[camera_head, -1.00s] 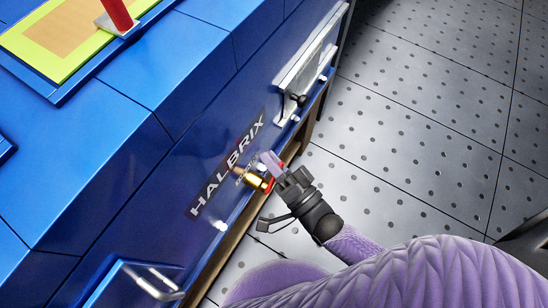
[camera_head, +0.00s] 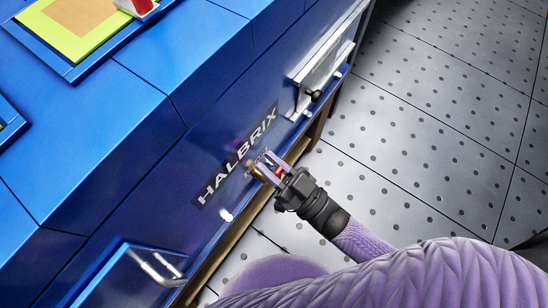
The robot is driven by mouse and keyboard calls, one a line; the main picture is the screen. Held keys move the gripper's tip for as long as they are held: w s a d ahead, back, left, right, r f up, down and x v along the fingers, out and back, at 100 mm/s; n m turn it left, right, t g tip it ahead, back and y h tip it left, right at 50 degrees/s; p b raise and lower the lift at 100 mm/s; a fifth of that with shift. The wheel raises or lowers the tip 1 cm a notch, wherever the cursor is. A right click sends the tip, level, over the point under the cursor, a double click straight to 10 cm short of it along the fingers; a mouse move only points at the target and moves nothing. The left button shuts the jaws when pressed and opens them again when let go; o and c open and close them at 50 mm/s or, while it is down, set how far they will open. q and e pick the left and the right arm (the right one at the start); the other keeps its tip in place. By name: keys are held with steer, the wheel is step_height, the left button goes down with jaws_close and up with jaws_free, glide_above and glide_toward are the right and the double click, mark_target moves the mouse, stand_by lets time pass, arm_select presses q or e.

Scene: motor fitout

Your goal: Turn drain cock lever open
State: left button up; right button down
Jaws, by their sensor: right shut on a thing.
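The drain cock (camera_head: 257,174) is a small brass fitting on the blue machine's side, just below the HALBRIX nameplate. Its red lever (camera_head: 275,172) shows between the fingers of my right gripper (camera_head: 269,166). The gripper is shut on the lever, with its fingertips at the brass body. The fingers hide part of the lever, so its exact angle is hard to tell. My left gripper is out of view.
The blue machine (camera_head: 130,120) fills the left side. A silver bracket (camera_head: 326,68) with a black knob sits above right of the cock, and a metal handle (camera_head: 157,268) at lower left. The perforated floor (camera_head: 430,110) at right is clear.

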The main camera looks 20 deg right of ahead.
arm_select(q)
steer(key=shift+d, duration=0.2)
arm_select(e)
steer(key=shift+s+a+f+n+g+y, duration=0.1)
steer(key=shift+s+a+n+g+y, duration=0.15)
steer(key=shift+n, duration=0.45)
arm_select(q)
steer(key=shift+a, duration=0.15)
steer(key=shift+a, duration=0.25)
arm_select(e)
steer(key=c, duration=0.5)
jaws_free()
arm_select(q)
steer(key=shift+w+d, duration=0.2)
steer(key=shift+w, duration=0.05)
arm_select(e)
steer(key=v, duration=1)
steer(key=shift+w, duration=0.1)
